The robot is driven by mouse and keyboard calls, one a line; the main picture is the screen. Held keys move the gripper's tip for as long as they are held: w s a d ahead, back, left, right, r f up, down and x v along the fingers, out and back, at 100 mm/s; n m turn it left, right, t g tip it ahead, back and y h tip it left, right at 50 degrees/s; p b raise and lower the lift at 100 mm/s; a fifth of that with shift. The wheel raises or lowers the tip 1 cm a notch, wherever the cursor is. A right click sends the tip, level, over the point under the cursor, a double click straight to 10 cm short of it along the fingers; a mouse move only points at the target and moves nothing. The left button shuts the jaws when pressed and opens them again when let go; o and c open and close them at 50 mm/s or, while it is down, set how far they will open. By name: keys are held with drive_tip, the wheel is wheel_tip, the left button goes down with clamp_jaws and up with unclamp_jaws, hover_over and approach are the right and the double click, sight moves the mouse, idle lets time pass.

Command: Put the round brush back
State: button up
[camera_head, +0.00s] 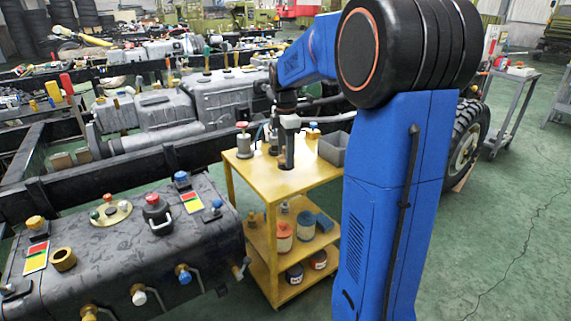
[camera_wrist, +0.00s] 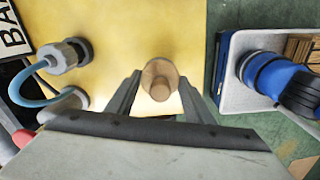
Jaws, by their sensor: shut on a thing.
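The round brush (camera_wrist: 160,80) shows in the wrist view as a round wooden handle seen end-on, between the two fingers of my gripper (camera_wrist: 160,88). My gripper is shut on it. In the head view my gripper (camera_head: 287,150) points down over the top of the yellow cart (camera_head: 262,178), close to its surface. The brush is not clearly seen there, and its lower part is hidden. I cannot tell whether it touches the cart top. The cart top also shows as a yellow surface in the wrist view (camera_wrist: 125,30).
A grey bin (camera_head: 335,148) is at the right of the cart top; the wrist view shows a blue-and-black object (camera_wrist: 275,80) in it. Metal fittings with a blue hose (camera_wrist: 62,58) lie left of my gripper. A dark tank (camera_head: 110,255) with valves stands at the left.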

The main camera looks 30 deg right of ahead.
drive_tip(key=shift+f, duration=1.75)
drive_tip(key=shift+f, duration=0.1)
drive_tip(key=o, duration=1)
wheel_tip(320, 180, up, 12)
drive_tip(key=shift+r, duration=0.1)
drive_tip(key=shift+s+a+r, duration=0.1)
drive_tip(key=shift+s+a, duration=0.05)
drive_tip(key=shift+s, duration=0.05)
drive_tip(key=s+a+f+m+t, duration=0.1)
drive_tip(key=s+a+f+m, duration=0.2)
drive_tip(key=s, duration=0.7)
drive_tip(key=s+a+f+m+t, duration=0.2)
drive_tip(key=s+a+f+m, duration=0.2)
drive_tip(key=s+a+m, duration=0.3)
drive_tip(key=s+a+f+m+t, duration=0.1)
drive_tip(key=s+a+f+m, duration=0.3)
drive_tip(key=s, duration=0.9)
drive_tip(key=shift+a+f+m+t, duration=0.15)
drive_tip(key=shift+a+m+t, duration=0.25)
drive_tip(key=shift+a+m, duration=0.35)
